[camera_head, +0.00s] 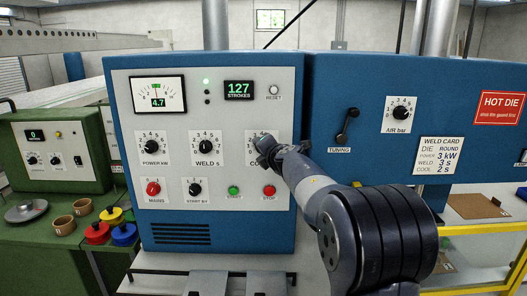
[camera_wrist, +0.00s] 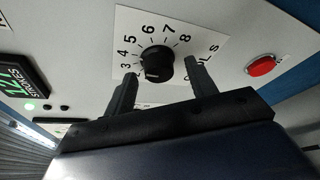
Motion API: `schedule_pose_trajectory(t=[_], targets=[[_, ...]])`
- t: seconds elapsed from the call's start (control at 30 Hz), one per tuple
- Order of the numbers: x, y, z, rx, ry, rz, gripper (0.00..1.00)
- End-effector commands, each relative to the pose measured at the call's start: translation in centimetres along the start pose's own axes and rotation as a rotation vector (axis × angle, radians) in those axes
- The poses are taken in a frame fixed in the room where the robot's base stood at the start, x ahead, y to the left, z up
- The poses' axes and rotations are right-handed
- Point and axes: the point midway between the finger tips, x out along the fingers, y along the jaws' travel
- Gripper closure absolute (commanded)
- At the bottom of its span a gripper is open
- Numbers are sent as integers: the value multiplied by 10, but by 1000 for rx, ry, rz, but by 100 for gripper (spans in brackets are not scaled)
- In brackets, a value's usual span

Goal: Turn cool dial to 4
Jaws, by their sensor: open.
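The cool dial (camera_wrist: 155,65) is a round black knob on a white numbered plate (camera_wrist: 210,42). In the wrist view, numbers from 3 to 8 show around it; its pointer setting is hard to read. My gripper (camera_wrist: 160,75) is open, with one finger on each side of the knob. Whether the fingers touch it I cannot tell. In the head view, my gripper (camera_head: 266,150) covers most of the dial, and only the top of its plate (camera_head: 262,133) shows.
The weld dial (camera_head: 207,147) is left of the cool plate. The red stop button (camera_head: 269,191) and green start button (camera_head: 234,191) sit below. The strokes display (camera_head: 239,88) reads 127. The weld card (camera_head: 448,156) lists cool 2 s.

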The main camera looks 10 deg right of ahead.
Motion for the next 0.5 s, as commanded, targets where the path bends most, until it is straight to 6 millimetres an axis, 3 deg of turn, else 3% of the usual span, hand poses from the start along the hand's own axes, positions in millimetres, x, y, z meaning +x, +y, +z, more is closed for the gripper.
schedule_pose_trajectory(t=[0.5], targets=[[-80, 0, 0, 0, -1, 1, 46]])
